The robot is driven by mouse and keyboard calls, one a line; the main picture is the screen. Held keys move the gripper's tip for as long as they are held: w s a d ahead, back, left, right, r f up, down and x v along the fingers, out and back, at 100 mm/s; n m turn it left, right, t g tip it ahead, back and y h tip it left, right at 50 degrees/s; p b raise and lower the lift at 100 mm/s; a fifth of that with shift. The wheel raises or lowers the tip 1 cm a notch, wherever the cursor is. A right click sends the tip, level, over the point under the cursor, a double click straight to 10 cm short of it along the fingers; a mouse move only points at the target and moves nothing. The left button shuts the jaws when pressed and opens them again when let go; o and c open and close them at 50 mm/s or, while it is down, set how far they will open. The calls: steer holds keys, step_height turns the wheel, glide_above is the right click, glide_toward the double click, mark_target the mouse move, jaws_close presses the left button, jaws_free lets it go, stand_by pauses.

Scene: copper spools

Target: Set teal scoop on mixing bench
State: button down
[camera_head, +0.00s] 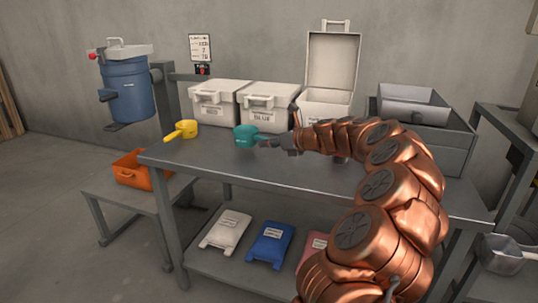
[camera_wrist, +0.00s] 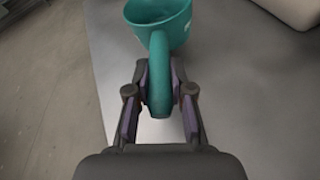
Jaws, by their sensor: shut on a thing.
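The teal scoop (camera_head: 246,135) is over the left part of the grey metal bench (camera_head: 215,158), in front of the white bins. My gripper (camera_head: 283,143) reaches in from the right and is shut on its handle. The wrist view shows the teal scoop's cup (camera_wrist: 160,22) beyond the fingertips and its handle between the fingers of my gripper (camera_wrist: 158,85). The bench top (camera_wrist: 235,90) lies below. I cannot tell whether the scoop touches the bench or hangs just above it.
A yellow scoop (camera_head: 182,130) sits at the bench's left end. Lidded white bins (camera_head: 213,112) and (camera_head: 268,118) stand behind, beside an open bin (camera_head: 333,62). A grey box (camera_head: 450,139) is at right. An orange tray (camera_head: 130,172) sits on a low stand. The front bench top is clear.

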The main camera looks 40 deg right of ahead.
mark_target(269, 163)
step_height(269, 163, down, 4)
steer(key=shift+r+b, duration=0.25)
steer(key=shift+b, duration=0.5)
steer(key=c, duration=1)
jaws_free()
steer(key=shift+f, duration=0.1)
steer(key=shift+c, duration=0.2)
steer(key=shift+s+r, duration=0.1)
steer(key=shift+r, duration=0.1)
steer(key=p+v, duration=0.3)
steer(key=v, duration=0.9)
